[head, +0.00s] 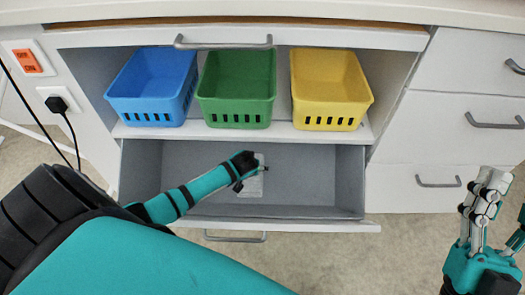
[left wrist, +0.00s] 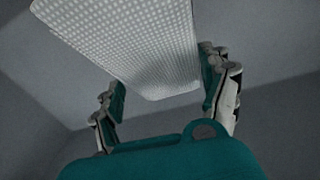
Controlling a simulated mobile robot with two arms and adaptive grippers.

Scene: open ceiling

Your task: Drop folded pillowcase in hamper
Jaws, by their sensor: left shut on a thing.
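The folded pillowcase (head: 252,187) is a flat, pale grey piece in the open lower drawer. In the left wrist view the pillowcase (left wrist: 140,45) shows a fine dotted weave and spans the space between the fingers. My left gripper (head: 255,170) reaches down into the drawer and is shut on the pillowcase, hiding part of it. Its fingers (left wrist: 162,100) also show in the left wrist view. My right gripper (head: 484,195) is at the right edge, well away from the drawer, with its fingers pointing up; its opening is unclear. I cannot tell which container is the hamper.
A blue basket (head: 153,85), a green basket (head: 237,85) and a yellow basket (head: 330,90) stand in a row above the drawer (head: 320,190). Closed drawers (head: 440,180) are at the right. A power cord (head: 70,130) hangs at the left.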

